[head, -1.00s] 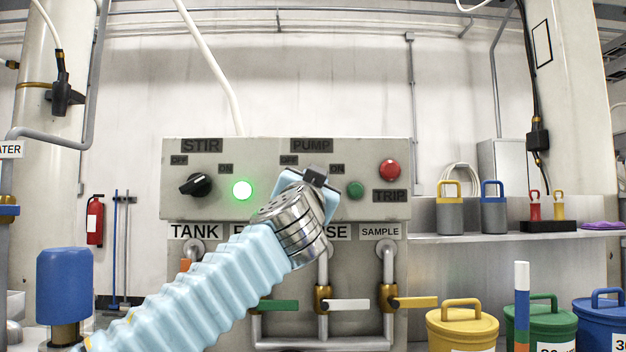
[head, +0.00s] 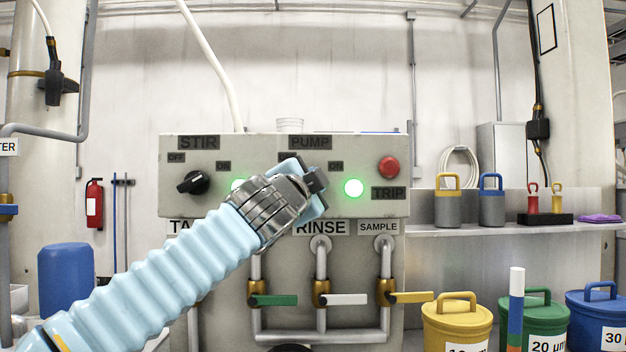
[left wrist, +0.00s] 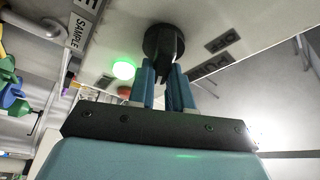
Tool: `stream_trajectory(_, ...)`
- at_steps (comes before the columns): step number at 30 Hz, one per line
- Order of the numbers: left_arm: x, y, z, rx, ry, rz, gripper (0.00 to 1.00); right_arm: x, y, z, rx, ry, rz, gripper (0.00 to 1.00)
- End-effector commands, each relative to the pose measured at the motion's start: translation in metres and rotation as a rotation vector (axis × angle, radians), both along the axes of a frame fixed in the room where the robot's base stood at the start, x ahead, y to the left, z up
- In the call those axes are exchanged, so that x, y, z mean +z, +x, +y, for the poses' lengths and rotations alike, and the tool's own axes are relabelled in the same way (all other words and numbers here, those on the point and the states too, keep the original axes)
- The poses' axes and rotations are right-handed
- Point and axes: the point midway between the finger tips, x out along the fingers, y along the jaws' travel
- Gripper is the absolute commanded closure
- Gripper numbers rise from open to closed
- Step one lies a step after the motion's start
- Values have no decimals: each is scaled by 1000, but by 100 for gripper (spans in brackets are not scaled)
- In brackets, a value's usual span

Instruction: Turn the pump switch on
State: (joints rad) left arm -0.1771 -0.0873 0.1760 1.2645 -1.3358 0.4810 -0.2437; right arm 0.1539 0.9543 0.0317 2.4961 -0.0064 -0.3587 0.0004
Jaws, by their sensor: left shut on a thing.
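The grey control panel (head: 270,145) carries a PUMP label (head: 310,142). The black pump switch knob (left wrist: 160,40) shows in the left wrist view, its ridge between the blue fingers of my left gripper (left wrist: 166,84), which is shut on it. In the head view my left gripper (head: 314,184) covers the knob. The pump's green lamp (head: 353,188) is lit; it also glows in the left wrist view (left wrist: 123,69). My right gripper is not in view.
The STIR knob (head: 194,183) sits left on the panel, its lit green lamp (head: 238,185) partly behind my arm. A red TRIP button (head: 388,167) is at the right. Pipes with valve handles (head: 345,299) run below. Lidded buckets (head: 457,325) stand lower right.

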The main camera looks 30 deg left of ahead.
Motion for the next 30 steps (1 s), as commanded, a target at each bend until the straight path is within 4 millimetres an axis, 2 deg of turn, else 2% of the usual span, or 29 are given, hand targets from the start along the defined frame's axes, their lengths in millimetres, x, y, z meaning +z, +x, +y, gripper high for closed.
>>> stream_trajectory(13, -1, 1, 0, 0, 10, 8, 100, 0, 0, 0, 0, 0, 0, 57)
stream_trajectory(14, -1, 1, 0, 0, 10, 8, 76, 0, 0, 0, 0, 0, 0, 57)
stream_trajectory(18, -1, 0, 0, 0, 9, 7, 55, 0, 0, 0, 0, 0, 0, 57)
stream_trajectory(26, -1, 0, 0, 1, 8, 6, 55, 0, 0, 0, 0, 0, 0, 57)
stream_trajectory(30, -4, -11, -2, 0, 8, 3, 55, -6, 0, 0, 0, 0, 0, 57)
